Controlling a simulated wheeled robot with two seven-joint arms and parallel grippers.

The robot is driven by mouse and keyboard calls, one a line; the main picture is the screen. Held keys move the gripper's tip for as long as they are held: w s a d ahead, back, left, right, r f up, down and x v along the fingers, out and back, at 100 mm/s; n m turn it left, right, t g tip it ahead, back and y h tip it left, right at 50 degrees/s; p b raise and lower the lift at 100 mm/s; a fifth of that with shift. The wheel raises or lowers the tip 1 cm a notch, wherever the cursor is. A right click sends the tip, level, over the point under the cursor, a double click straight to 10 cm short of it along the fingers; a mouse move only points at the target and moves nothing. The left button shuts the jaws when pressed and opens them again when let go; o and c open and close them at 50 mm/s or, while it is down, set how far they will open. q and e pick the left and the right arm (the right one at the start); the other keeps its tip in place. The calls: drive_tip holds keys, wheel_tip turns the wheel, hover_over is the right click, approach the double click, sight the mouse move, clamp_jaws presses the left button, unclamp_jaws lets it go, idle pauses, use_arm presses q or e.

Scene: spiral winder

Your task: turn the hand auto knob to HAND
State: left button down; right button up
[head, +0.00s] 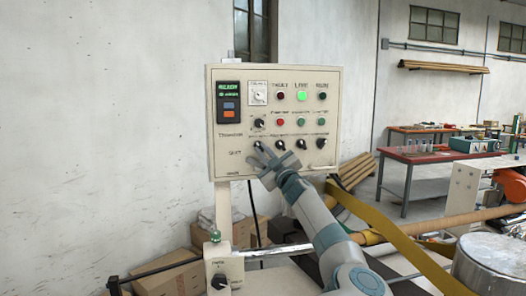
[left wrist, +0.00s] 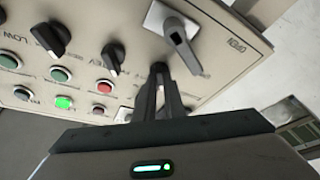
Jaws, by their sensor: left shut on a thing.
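The light grey control panel (head: 222,165) stands against the wall, with black knobs in a lower row. My left gripper (head: 262,153) is at the left end of that row. In the left wrist view its fingers (left wrist: 161,72) are shut on a small black knob, mostly hidden between the fingertips. The knob's label and pointer direction cannot be read, so I cannot confirm it as the hand auto knob. Neighbouring black knobs (left wrist: 112,57) and (left wrist: 47,37) are free of the gripper. My right gripper is not in view.
A grey lever on a white plate (left wrist: 180,45) sits close beside my fingers. A lit green lamp (head: 302,96) and several buttons are higher on the panel. A small box with a black knob (head: 218,281) stands lower left. A yellow strap (head: 385,225) runs at right.

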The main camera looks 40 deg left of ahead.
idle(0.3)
use_arm(q)
drive_tip(key=c, duration=1.8)
unclamp_jaws()
drive_tip(key=shift+c, duration=0.2)
drive_tip(key=shift+f, duration=0.1)
